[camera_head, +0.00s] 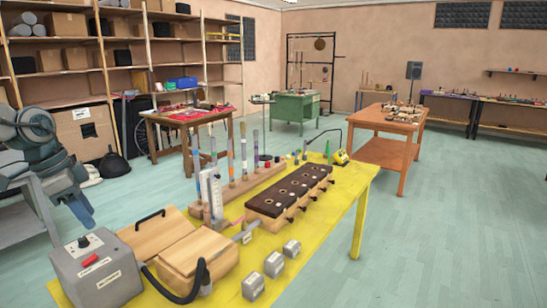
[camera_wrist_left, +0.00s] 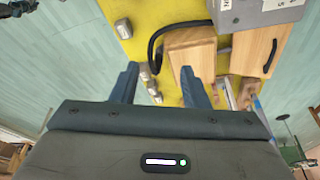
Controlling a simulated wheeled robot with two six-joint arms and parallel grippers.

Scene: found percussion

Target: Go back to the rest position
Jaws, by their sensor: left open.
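My left gripper (camera_wrist_left: 162,80) shows in the left wrist view, its two dark fingers wide apart. Nothing is held between them; the yellow table and small grey boxes show beyond the gap. My right gripper is in neither view.
The yellow table (camera_head: 342,189) carries a grey control box (camera_head: 98,270), wooden boxes (camera_head: 200,252) with a black curved hose, small grey boxes, upright tubes and a dark-topped block (camera_head: 290,190). Floor right of the table is clear.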

